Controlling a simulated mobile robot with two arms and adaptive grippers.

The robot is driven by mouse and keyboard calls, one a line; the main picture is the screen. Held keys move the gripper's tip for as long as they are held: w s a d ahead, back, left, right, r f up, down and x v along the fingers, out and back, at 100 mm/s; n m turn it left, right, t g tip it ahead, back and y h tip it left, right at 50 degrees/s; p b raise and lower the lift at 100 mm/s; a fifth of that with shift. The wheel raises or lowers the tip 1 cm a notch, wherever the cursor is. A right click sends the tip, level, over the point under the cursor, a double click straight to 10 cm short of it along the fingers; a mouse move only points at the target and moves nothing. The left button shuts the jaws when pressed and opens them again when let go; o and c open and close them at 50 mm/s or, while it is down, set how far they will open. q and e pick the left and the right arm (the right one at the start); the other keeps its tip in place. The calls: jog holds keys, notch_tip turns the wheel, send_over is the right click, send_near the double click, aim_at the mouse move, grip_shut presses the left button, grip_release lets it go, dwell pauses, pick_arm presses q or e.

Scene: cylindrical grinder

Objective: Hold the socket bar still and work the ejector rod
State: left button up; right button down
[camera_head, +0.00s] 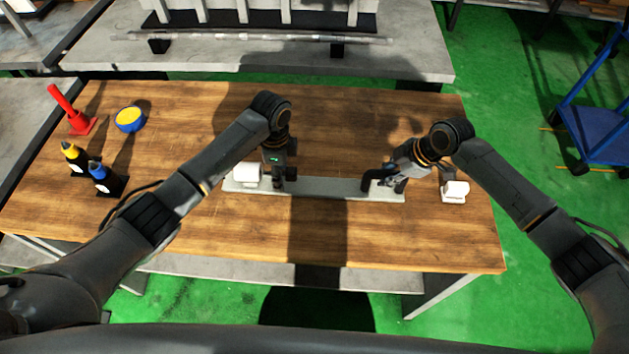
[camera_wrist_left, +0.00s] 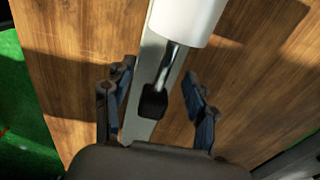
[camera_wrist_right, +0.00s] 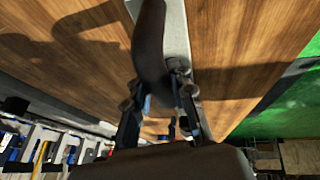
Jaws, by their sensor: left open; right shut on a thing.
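The socket bar (camera_head: 325,187) is a long, pale flat bar lying on the wooden table. A white cylinder (camera_head: 246,173) sits at its left end. In the left wrist view, a shiny ejector rod (camera_wrist_left: 167,65) with a black knob (camera_wrist_left: 154,102) comes out of the white cylinder (camera_wrist_left: 187,18). My left gripper (camera_head: 279,180) is open, with its fingers (camera_wrist_left: 158,98) on both sides of the black knob, apart from it. My right gripper (camera_head: 386,181) is shut on the dark curved handle (camera_wrist_right: 150,45) at the bar's right end. Its fingers partly hide the grip.
A white block (camera_head: 455,191) stands right of the bar. At the table's left are a red stand (camera_head: 80,123), a yellow-and-blue round container (camera_head: 130,119) and two dark bottles (camera_head: 77,160). A grey bench (camera_head: 270,62) lies behind. The table's front middle is clear.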

pick_arm(q)
jog(key=shift+r, duration=3.9)
pick_arm(e)
jog(key=shift+w+r, duration=0.1)
jog(key=c, duration=1.1)
grip_release()
jog(key=v, duration=1.2)
